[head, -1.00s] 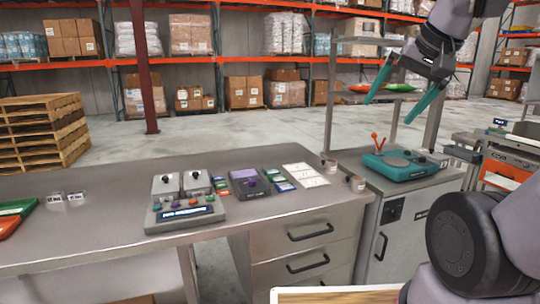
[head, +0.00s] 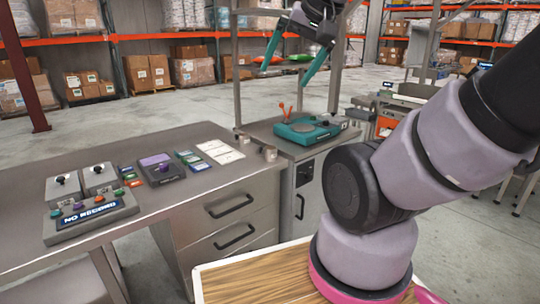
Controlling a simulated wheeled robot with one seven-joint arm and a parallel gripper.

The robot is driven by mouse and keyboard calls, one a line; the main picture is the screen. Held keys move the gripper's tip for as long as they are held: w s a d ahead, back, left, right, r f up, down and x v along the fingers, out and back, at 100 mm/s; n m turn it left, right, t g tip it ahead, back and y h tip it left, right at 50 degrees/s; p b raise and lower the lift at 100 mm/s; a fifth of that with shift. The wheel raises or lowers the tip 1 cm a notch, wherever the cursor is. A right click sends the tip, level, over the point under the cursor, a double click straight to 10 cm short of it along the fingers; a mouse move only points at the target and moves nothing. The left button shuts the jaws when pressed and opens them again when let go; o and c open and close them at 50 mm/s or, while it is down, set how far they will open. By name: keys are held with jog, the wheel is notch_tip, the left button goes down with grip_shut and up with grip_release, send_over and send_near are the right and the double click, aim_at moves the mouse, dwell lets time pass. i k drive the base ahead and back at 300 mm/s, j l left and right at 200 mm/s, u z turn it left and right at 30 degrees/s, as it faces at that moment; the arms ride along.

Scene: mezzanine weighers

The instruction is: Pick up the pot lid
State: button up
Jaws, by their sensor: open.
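I cannot make out a pot lid in the head view. My gripper (head: 284,77) is at the top centre, with its two teal fingers spread wide and pointing down. Nothing is between the fingers. In the picture it lies above the teal device (head: 308,131) on the grey cabinet (head: 310,168), well apart from it. Red and green items on a rack shelf show behind the fingers, partly hidden.
A metal rack (head: 236,95) stands behind the cabinet. Open floor lies at right.

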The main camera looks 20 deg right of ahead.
aim_at(261, 152)
jog(key=i+l+u, duration=0.15)
jog(key=u, duration=0.3)
jog(key=l+u, duration=0.4)
jog(key=i+l+u, duration=0.1)
jog(key=l, duration=0.6)
jog(key=i+l+u, duration=0.15)
jog(key=l, duration=0.55)
jog(key=l+u, duration=0.1)
jog(key=l, duration=0.55)
jog(key=i, duration=0.05)
